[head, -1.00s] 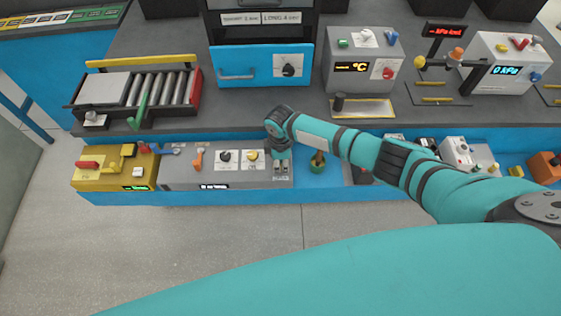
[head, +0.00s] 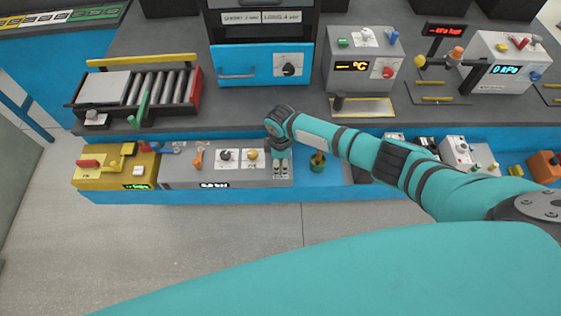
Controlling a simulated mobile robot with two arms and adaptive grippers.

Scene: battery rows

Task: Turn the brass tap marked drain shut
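No label reading "drain" is legible, so I cannot tell for certain which part is the brass tap. A small brown, brass-like piece (head: 318,158) stands in the blue lower bench front, just right of my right gripper. My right gripper (head: 280,168) points down over the right end of the grey control panel (head: 225,179). It is small and seen from above; its fingers and anything between them cannot be made out. The panel carries an orange lever (head: 198,159), a black knob (head: 225,155) and a yellow knob (head: 251,154). My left gripper is out of view.
A yellow box (head: 110,181) with a red handle stands left of the panel. Behind are a roller tray (head: 148,88), a blue drawer front (head: 262,66) and a grey °C box (head: 348,82). My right arm covers part of the lower bench. Open floor lies in front.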

